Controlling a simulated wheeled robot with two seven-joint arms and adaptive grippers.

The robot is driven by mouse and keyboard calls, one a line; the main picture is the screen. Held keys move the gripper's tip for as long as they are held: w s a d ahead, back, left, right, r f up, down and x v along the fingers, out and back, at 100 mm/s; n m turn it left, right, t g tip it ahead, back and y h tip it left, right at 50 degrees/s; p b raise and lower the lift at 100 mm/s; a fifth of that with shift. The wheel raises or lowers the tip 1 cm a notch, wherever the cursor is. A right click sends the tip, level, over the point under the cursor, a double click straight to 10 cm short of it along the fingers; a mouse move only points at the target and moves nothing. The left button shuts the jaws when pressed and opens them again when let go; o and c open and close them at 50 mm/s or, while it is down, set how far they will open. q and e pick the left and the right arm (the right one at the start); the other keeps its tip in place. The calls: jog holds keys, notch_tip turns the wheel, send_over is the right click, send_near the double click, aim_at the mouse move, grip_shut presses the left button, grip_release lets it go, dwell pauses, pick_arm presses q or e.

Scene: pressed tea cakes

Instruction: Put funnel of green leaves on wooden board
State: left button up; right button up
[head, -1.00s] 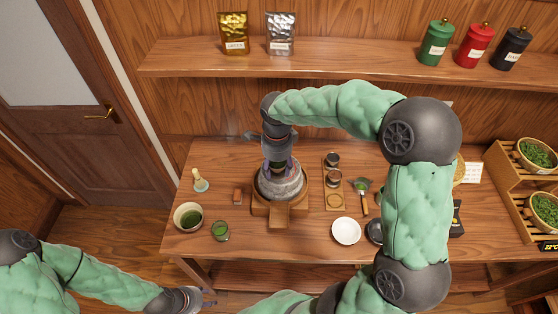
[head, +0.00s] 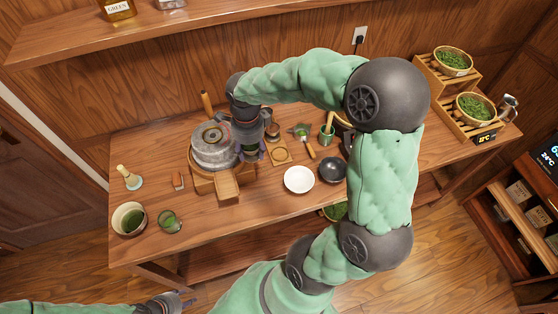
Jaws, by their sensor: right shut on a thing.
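My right gripper (head: 251,155) is just right of the stone mill, over the gap between the mill and the wooden board. It is shut on the funnel of green leaves, which is mostly hidden by the fingers and wrist; only a small dark green part shows. The narrow wooden board (head: 282,162) lies right of the gripper, with a ring-shaped spot at its front and a small dark canister (head: 273,131) at its back. My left gripper (head: 186,299) is low at the bottom edge, off the table's front; its fingers are too small to read.
The stone mill (head: 210,157) stands on its wooden base at left. A white bowl (head: 299,180) and a dark bowl (head: 332,170) stand right of the board's front. A leaf scoop (head: 311,150) lies right of the board.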

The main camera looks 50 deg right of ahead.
jog(key=s+d+f+m+b, duration=0.3)
jog(key=s+d+f+b, duration=0.2)
jog(key=s+f, duration=0.15)
jog(key=b, duration=0.2)
send_over(280, 154)
jog(key=shift+m, duration=0.3)
jog(key=f, duration=1)
jog(key=shift+s+a, duration=0.15)
jog(key=shift+a, duration=0.1)
jog(key=shift+d+f+b, duration=0.2)
jog(key=shift+f+b, duration=0.1)
jog(key=shift+f, duration=0.1)
jog(key=shift+w+f, duration=0.2)
jog(key=shift+f, duration=1.3)
jog(key=shift+f+b, duration=0.1)
jog(key=shift+b, duration=0.3)
jog(key=o, duration=1.2)
jog(key=shift+f, duration=0.1)
